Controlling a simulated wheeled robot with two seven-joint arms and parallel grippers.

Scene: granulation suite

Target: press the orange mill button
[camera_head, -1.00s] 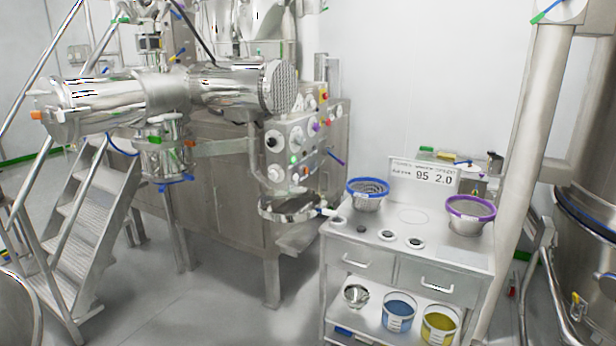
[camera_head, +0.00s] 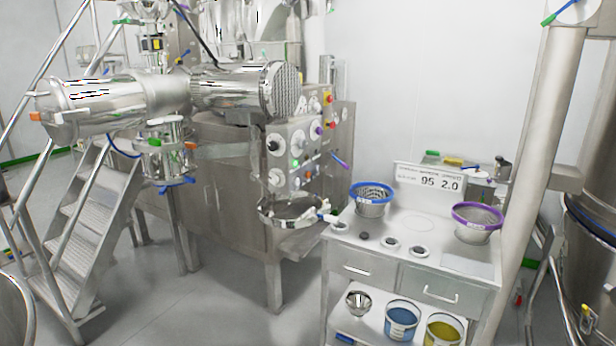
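The machine's grey control panel (camera_head: 285,156) faces me left of the cart, below the large steel cylinder. It carries several white round dials and small coloured buttons. A small orange spot (camera_head: 308,174) low on the right part of the panel looks like the orange button, but it is too small to be sure. A lit green button (camera_head: 295,163) is to its upper left. Neither of my grippers is in view.
A steel cart (camera_head: 408,262) with a blue-rimmed sieve (camera_head: 371,198) and a purple-rimmed sieve (camera_head: 477,221) stands right of the panel. A round steel pan (camera_head: 290,210) juts out below the panel. Steel steps (camera_head: 92,212) stand at left. The floor (camera_head: 190,300) between is clear.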

